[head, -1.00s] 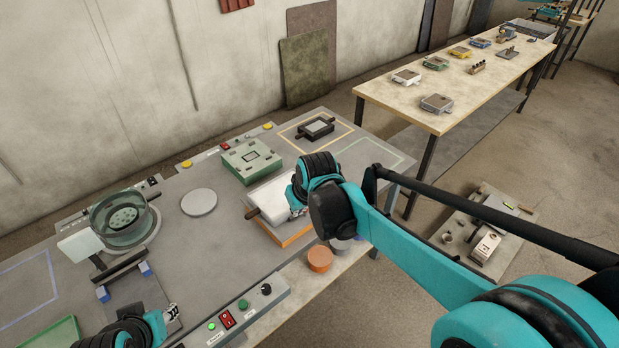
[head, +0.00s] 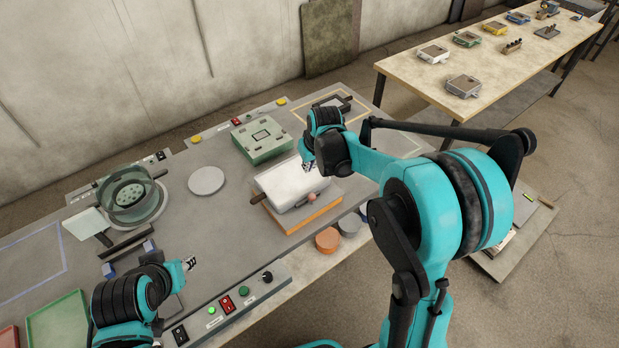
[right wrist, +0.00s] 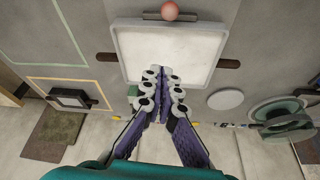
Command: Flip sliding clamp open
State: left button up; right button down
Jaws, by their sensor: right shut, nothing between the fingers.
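A white box-shaped mould (head: 288,184) with brown handles lies on an orange-edged base. It also shows in the right wrist view (right wrist: 165,50), with a round pinkish knob (right wrist: 169,11) at its top edge. The knob shows in the head view (head: 311,196) at the mould's front side. I cannot tell which part is the sliding clamp. My right gripper (head: 307,166) is shut and empty at the mould's far right edge. Its fingers (right wrist: 163,85) overlap the mould's edge in the right wrist view; contact is unclear. My left gripper (head: 189,264) hangs over the front left of the table, its jaw opening too small to judge.
A green block (head: 262,139) stands behind the mould, and a grey disc (head: 206,181) lies left of it. A glass-walled pot (head: 130,194) stands further left. An orange round container (head: 327,239) sits in front. Switches (head: 227,304) line the front edge.

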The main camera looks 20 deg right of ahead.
aim_at(311, 199)
jog(key=b+x, duration=0.2)
jog(key=x, duration=0.6)
jog(key=shift+w+f, duration=0.1)
jog(key=shift+f, duration=0.2)
jog(key=shift+f+b, duration=0.3)
jog(key=shift+f, duration=0.25)
jog(key=s, duration=0.3)
jog(key=shift+s+d+f, duration=0.1)
jog(key=shift+s+d, duration=0.05)
jog(key=shift+d, duration=0.05)
jog(key=shift+s, duration=0.2)
jog(key=shift+f, duration=0.1)
